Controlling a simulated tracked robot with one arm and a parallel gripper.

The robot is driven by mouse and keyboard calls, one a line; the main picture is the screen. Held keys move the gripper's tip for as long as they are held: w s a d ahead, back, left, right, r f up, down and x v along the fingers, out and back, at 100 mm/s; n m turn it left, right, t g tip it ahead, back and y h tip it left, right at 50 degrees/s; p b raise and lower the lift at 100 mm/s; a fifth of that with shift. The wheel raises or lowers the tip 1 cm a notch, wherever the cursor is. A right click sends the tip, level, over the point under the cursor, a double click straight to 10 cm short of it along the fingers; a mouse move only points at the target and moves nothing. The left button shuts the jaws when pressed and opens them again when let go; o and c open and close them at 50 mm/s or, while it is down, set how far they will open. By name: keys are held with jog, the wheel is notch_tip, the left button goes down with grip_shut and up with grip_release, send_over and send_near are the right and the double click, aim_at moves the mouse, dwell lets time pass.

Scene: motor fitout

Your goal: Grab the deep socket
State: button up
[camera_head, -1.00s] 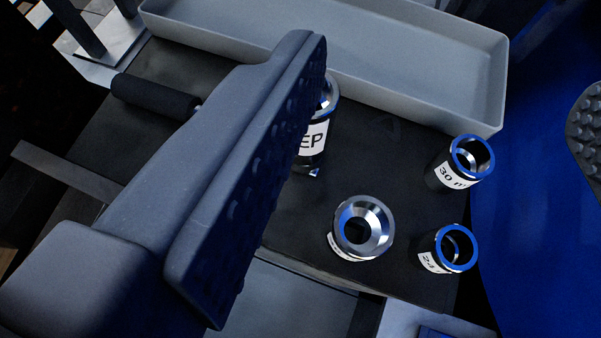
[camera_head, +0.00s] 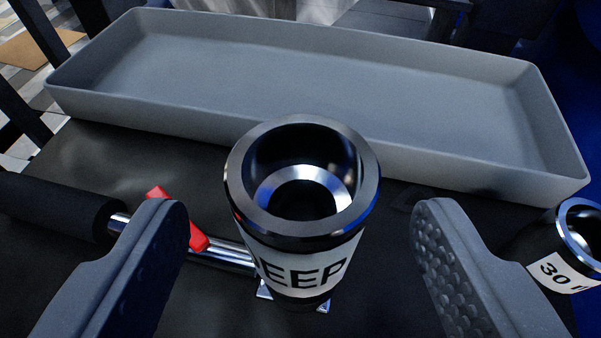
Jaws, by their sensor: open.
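The deep socket (camera_head: 303,268) stands upright in the middle of the head camera view. It is a dark cylinder with a shiny open rim and a white label reading "EEP", its first letter partly cut off at the curve. My gripper (camera_head: 295,225) is open, with one finger left of the socket and one right of it. Neither finger appears to touch the socket.
A long, empty grey tray (camera_head: 330,138) lies just behind the socket. A ratchet-like tool with a black handle (camera_head: 55,208), chrome shaft and red lever (camera_head: 195,232) lies to the left, passing behind the left finger. A socket labelled "30" (camera_head: 562,272) stands at the right edge.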

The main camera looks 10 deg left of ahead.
jog(key=shift+b+x, duration=0.95)
jog(key=shift+x, duration=1.55)
jog(key=shift+w+f, duration=0.15)
jog(key=shift+w, duration=0.15)
jog(key=c, duration=1.2)
jog(key=shift+c, duration=0.2)
